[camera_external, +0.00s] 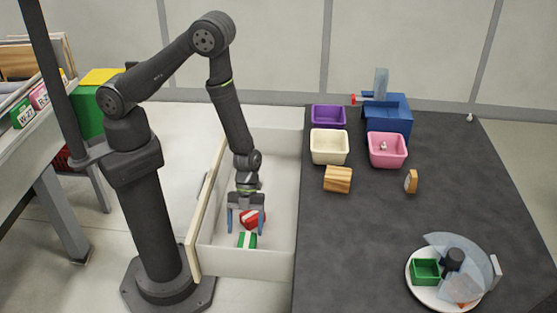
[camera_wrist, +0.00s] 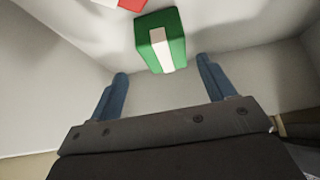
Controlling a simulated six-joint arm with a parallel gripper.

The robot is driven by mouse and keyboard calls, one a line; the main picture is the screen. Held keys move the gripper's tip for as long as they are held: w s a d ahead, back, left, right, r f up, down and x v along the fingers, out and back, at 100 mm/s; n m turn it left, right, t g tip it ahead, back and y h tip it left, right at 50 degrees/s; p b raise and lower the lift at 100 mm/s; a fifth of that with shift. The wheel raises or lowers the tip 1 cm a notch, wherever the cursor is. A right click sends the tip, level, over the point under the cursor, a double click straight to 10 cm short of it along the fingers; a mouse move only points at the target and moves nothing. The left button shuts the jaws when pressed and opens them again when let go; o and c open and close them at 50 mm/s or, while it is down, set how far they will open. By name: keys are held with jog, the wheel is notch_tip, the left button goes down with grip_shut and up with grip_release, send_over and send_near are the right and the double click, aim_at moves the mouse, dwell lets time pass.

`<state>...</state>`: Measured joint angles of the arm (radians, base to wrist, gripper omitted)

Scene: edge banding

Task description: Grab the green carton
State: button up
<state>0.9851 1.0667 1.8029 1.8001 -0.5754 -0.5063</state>
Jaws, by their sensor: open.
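The green carton (camera_external: 247,240) has a white stripe and lies on the floor of a white open drawer (camera_external: 268,262), near its front end. In the wrist view the green carton (camera_wrist: 160,41) is ahead of the fingers, at the top middle. My gripper (camera_external: 246,225) points down inside the drawer, over the red and white carton (camera_external: 252,217) and the green one. In the wrist view my gripper (camera_wrist: 166,80) has its blue fingers wide apart with nothing between them. The red and white carton (camera_wrist: 130,4) is cut off at the top edge.
The drawer walls stand close around my gripper. On the dark table at the right are purple (camera_external: 328,115), cream (camera_external: 329,147) and pink (camera_external: 387,150) bins, a wooden block (camera_external: 338,179), and a plate (camera_external: 422,293) with a green bin (camera_external: 425,271). The table's middle is clear.

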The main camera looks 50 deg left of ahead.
aim_at(247, 240)
jog(key=shift+w+d+x, duration=0.1)
jog(key=shift+w+x, duration=0.05)
jog(key=shift+x, duration=1.2)
jog(key=shift+w+d+x, duration=0.15)
jog(key=shift+x, duration=1.2)
jog(key=c, duration=1.1)
jog(key=shift+o, duration=0.2)
jog(key=shift+r, duration=0.1)
